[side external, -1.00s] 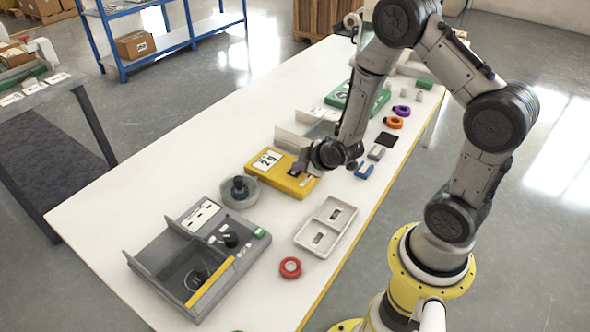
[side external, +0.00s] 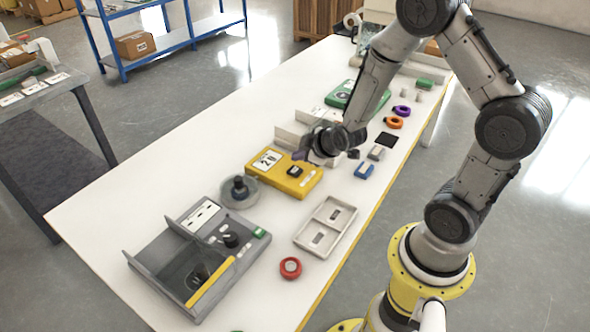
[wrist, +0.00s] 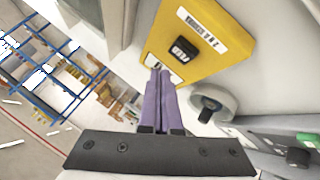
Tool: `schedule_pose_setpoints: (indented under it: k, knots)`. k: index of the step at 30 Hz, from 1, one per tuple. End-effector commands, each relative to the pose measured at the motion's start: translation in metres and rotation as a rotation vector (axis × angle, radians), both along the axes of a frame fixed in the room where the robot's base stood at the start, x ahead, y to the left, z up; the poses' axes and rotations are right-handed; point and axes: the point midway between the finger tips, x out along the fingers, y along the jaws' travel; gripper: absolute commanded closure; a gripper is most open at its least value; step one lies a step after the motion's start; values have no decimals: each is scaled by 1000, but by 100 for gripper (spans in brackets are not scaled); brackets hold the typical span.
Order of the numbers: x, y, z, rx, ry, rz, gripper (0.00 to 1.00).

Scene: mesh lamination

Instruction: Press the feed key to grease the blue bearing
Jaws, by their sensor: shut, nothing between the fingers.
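A yellow box (side external: 300,186) with a white label and a raised black key (side external: 294,171) lies mid-table. In the wrist view the yellow box (wrist: 222,62) and its black key (wrist: 183,49) show just beyond my fingertips. My gripper (side external: 301,156) is shut and empty, above the box's far side and apart from the key; its purple fingers (wrist: 160,72) lie together. A round grey dish (side external: 252,198) with a dark, bluish centre piece (side external: 239,186) stands beside the box. I cannot tell whether that piece is the blue bearing.
A grey machine (side external: 187,289) with a green key (side external: 260,233) stands at the front left. A pale two-compartment tray (side external: 348,226), a red ring (side external: 290,267) and a blue block (side external: 364,171) lie nearby. The white table is clear along its left side.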

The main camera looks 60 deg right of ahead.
Motion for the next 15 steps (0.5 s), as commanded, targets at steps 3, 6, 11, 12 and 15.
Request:
schedule_pose_setpoints:
  k: [3, 6, 11, 12, 15]
  knots:
    - [0, 0, 12, 0, -2, 1, 100]
    - [0, 0, 21, -2, -2, 1, 100]
    - [0, 0, 30, 0, 0, 0, 100]
    - [0, 0, 32, 0, 0, 0, 100]
    - [-1, 0, 33, 0, 1, 1, 100]
